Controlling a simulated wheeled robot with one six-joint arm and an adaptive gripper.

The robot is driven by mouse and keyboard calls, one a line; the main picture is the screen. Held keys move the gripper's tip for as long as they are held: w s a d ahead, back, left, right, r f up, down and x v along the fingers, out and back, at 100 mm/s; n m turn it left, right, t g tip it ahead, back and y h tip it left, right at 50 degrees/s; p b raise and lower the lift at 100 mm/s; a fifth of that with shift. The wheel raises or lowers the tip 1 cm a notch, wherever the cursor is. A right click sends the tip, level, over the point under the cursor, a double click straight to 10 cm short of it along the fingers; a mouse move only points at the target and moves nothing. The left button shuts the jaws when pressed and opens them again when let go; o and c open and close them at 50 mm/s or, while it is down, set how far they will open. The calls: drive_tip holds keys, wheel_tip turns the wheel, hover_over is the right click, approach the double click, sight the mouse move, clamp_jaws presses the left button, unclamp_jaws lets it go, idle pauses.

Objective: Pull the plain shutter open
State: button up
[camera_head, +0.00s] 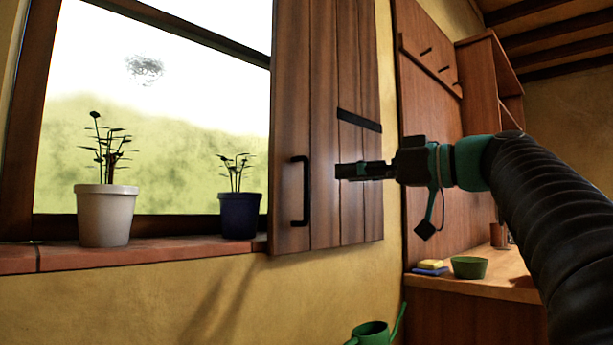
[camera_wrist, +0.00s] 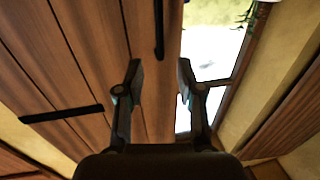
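The plain wooden shutter (camera_head: 345,215) stands at the right side of the window and covers part of it. Its black bar handle (camera_head: 306,190) is upright near the shutter's left edge. My gripper (camera_head: 340,172) is to the right of the handle in the head view, apart from it in the picture. In the wrist view my gripper (camera_wrist: 160,72) has its two fingers spread with nothing between the tips. The handle (camera_wrist: 159,30) shows beyond them, between the fingers' lines. The shutter's boards (camera_wrist: 90,60) fill the left of that view.
A white pot (camera_head: 107,215) and a dark blue pot (camera_head: 239,215) with plants stand on the brick sill (camera_head: 190,249). A green watering can (camera_head: 372,333) is below. A counter (camera_head: 500,285) at right holds a green bowl (camera_head: 469,267) and sponges (camera_head: 430,266).

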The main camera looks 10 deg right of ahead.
hover_over(306, 215)
drive_tip(key=shift+w+p, duration=0.3)
drive_tip(key=shift+p, duration=0.15)
clamp_jaws()
